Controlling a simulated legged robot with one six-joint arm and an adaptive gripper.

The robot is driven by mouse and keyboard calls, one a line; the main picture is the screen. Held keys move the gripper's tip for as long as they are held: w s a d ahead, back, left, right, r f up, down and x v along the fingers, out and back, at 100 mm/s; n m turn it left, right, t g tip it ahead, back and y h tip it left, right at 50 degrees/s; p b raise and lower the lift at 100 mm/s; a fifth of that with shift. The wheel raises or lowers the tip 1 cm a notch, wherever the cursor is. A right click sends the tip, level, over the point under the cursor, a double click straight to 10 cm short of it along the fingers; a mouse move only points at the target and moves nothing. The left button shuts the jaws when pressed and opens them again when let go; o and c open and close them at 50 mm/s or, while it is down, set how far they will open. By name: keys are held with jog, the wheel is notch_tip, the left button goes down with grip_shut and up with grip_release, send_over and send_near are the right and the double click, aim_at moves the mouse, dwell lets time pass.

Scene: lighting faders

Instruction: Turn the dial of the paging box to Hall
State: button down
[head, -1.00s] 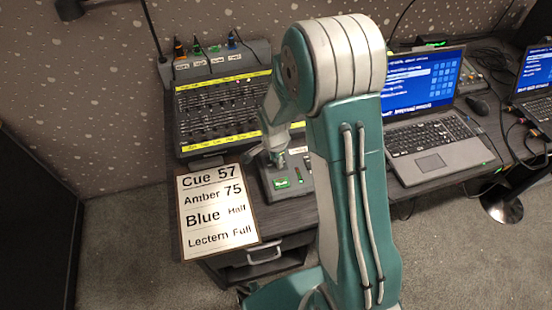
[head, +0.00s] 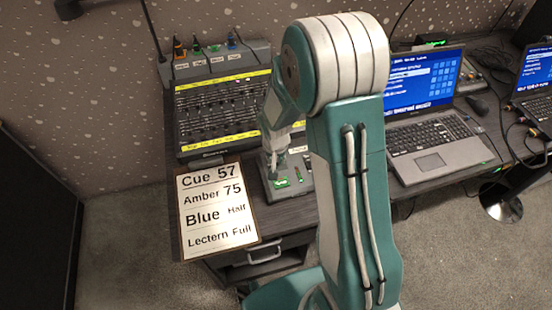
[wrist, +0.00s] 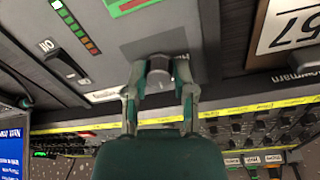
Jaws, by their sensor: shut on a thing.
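The grey paging box (head: 304,184) sits on the desk's front part in the head view, partly hidden by my arm. In the wrist view its grey top (wrist: 108,38) carries a round dial (wrist: 159,73) with a dark body and paler face. My gripper (wrist: 161,80) is shut on the dial, one finger on each side; it also shows over the box in the head view (head: 275,170). Lettering beside the dial is mostly covered by the fingers, so I cannot read the dial's setting.
A fader desk (head: 222,110) stands behind the box. A cue sign (head: 217,212) lies close at the left, and an open laptop (head: 432,142) is at the right. The box also bears a switch (wrist: 66,66) and a row of coloured lights (wrist: 78,28).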

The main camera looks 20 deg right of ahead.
jog(key=n, duration=0.4)
jog(key=shift+n, duration=0.3)
jog(key=n, duration=0.4)
jog(key=shift+n+t, duration=0.3)
jog(key=n, duration=0.4)
jog(key=shift+d+n+y, duration=0.15)
jog(key=shift+n+y, duration=0.15)
jog(key=shift+n, duration=2.3)
jog(key=shift+c, duration=2.2)
grip_release()
